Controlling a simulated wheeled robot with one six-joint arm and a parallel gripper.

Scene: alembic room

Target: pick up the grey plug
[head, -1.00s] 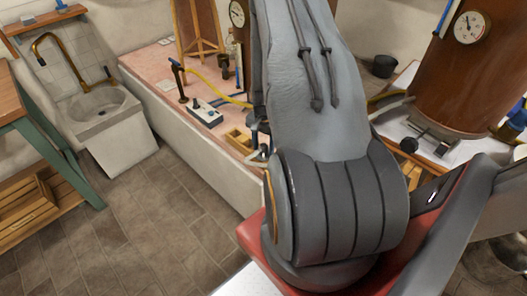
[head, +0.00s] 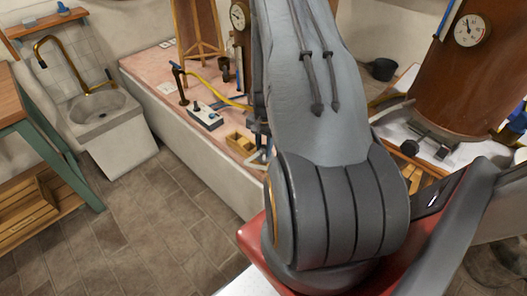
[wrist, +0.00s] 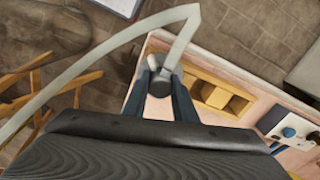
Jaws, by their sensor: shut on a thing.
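The grey plug (wrist: 159,84) is a small rounded grey piece between my fingertips in the wrist view. A pale, flat bent strip runs up from beside it and curves away to the left; I cannot tell whether it is joined to the plug. My gripper (wrist: 160,90) is shut on the plug, with a dark blue finger on each side. The plug appears over the pink bench's edge, but its height is unclear. In the head view my arm hides most of the gripper, and the plug cannot be made out there.
A wooden compartment tray (wrist: 220,94) lies on the pink bench (head: 160,77), close right of my gripper in the wrist view. A white box with a blue knob (head: 205,117) sits beyond it. Wooden legs (wrist: 30,95) stand at left. A wooden vessel (head: 455,75) stands right of my arm.

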